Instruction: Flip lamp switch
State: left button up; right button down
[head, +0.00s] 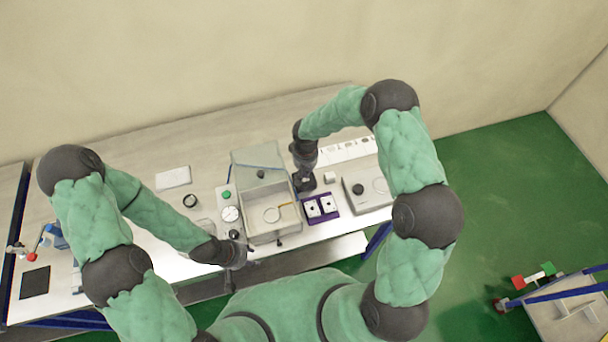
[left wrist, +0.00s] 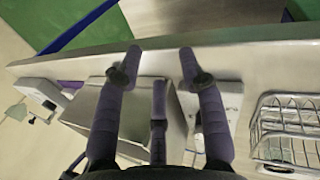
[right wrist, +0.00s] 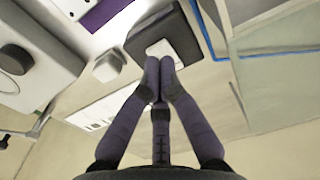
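A dark square block with a pale raised rocker on top (right wrist: 165,45) looks like the lamp switch; it lies on the table just past my right fingertips in the right wrist view. My right gripper (right wrist: 160,66) has its fingertips together, at or very near the rocker's edge; I cannot tell if they touch. In the head view my right gripper (head: 306,184) points down beside the grey bin and mostly hides the block. My left gripper (left wrist: 161,53) has its fingers spread and empty, over the table's front edge. It also shows in the head view (head: 237,258).
A grey open bin (head: 247,225) stands left of my right gripper. A purple tray with two white plates (head: 335,214) lies just in front of it. A grey box with a dark knob (head: 377,207) stands to the right. A wire rack (left wrist: 285,125) shows in the left wrist view.

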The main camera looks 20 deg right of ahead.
aim_at(305, 179)
jog(key=shift+s+f+b, duration=0.1)
jog(key=shift+f+b, duration=1.05)
jog(key=shift+b, duration=0.05)
dwell(1.4)
jog(key=shift+r, duration=0.15)
jog(key=shift+r+p, duration=0.35)
jog(key=shift+r, duration=0.15)
jog(key=shift+r+p, duration=1.25)
jog(key=shift+r, duration=1.65)
jog(key=shift+f, duration=0.1)
